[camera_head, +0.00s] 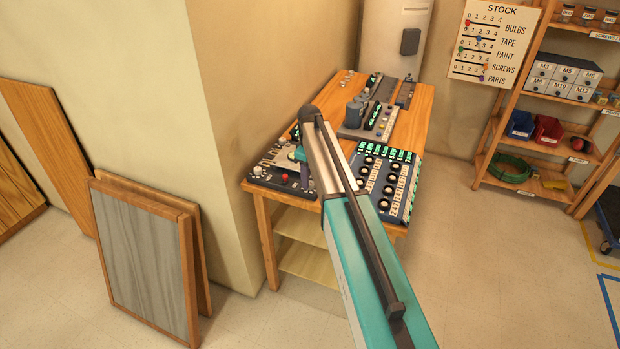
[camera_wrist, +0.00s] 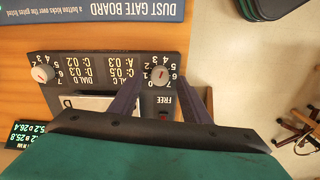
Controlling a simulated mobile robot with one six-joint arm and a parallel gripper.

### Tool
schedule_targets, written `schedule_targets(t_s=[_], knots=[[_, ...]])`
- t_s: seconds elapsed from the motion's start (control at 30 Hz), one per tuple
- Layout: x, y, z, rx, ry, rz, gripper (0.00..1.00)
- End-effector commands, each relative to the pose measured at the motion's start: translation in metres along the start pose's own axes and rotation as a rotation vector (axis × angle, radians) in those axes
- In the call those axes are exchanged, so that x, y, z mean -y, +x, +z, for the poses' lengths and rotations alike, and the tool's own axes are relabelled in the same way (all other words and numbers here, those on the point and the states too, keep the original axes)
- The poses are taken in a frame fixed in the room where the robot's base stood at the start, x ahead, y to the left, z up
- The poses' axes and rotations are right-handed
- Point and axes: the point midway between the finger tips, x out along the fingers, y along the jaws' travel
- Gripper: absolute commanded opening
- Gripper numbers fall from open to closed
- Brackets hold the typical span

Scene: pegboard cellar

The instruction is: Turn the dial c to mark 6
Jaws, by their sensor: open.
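The dial panel shows upside down in the wrist view, with a printed readout (camera_wrist: 90,68) between two round knobs. The knob of dial c (camera_wrist: 159,75) is pale with a red pointer line and numbers around it. The mark it points to is too small to tell. The other knob, dial d (camera_wrist: 42,74), is pale and sits at the left. My gripper (camera_wrist: 164,86) is open, with its dark fingers on either side of the dial c knob. Contact cannot be told. In the head view my arm hides part of the panel.
A blue dust gate board (camera_wrist: 130,8) lies just beyond the panel. The wooden table (camera_head: 413,98) also carries a board with several black knobs (camera_head: 384,190) and grey equipment (camera_head: 356,112). A wall (camera_head: 262,85) stands close on the left.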

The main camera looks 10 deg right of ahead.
Motion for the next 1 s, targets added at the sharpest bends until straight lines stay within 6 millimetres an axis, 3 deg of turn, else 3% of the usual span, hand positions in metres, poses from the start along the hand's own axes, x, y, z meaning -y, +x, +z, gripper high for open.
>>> schedule_targets(t_s=[0.2,0.57,0.67,0.83,1.0], knots=[[0.0,0.014,0.0,0.0,0.0,0.0,0.43],[0.0,0.018,0.0,0.0,0.0,0.0,0.43],[0.0,0.018,0.0,0.0,0.0,0.0,0.31],[0.0,0.018,0.0,0.0,0.0,0.0,0.03],[0.0,0.018,0.0,0.0,0.004,0.0,0.02]])
